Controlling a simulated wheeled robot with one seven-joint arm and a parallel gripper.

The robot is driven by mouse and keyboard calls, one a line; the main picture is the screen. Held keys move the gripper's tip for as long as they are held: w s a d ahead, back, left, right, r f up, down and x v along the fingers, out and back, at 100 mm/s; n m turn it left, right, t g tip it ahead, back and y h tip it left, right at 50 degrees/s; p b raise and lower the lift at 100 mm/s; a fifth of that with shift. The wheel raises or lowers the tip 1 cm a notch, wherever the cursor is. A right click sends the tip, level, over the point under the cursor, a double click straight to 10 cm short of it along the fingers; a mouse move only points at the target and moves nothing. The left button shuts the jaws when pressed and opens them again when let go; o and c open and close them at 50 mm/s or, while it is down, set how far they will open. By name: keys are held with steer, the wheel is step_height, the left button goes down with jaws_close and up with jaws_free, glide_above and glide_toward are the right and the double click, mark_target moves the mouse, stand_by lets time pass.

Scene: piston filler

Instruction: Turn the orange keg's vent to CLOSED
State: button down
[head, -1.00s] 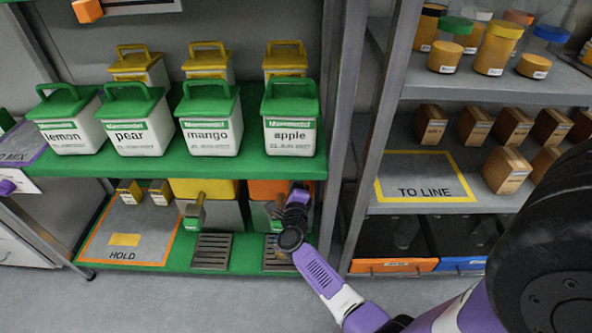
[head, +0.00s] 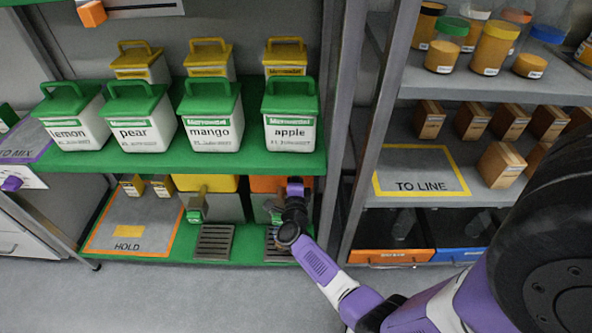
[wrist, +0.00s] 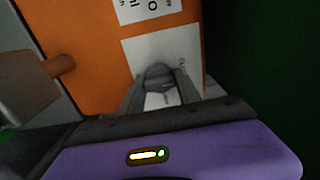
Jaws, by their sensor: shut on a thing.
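The orange keg (head: 266,184) stands on the lower green shelf, under the apple tub, mostly hidden behind my arm. In the wrist view its orange side (wrist: 95,60) fills the upper left, with white labels on it. My gripper (wrist: 160,78) is at the keg's face, its two fingers closed around a small grey knob (wrist: 158,70) in front of the lower white label. The label's lettering is partly covered, so I cannot read the vent's setting. In the head view my gripper (head: 277,208) is hidden in part by my wrist.
A yellow keg (head: 222,184) stands to the left, with a drip grate (head: 214,243) before it. A HOLD mat (head: 128,243) lies further left. The shelf with the apple tub (head: 290,118) is close above my arm. A shelf post (head: 333,140) stands to the right.

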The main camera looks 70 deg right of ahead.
steer(key=c, duration=0.8)
jaws_free()
steer(key=shift+c, duration=0.2)
steer(key=shift+a, duration=0.1)
steer(key=p+v, duration=0.1)
steer(key=v, duration=0.6)
steer(key=shift+s+a+p, duration=0.15)
steer(key=shift+a+p, duration=0.1)
steer(key=shift+p, duration=0.1)
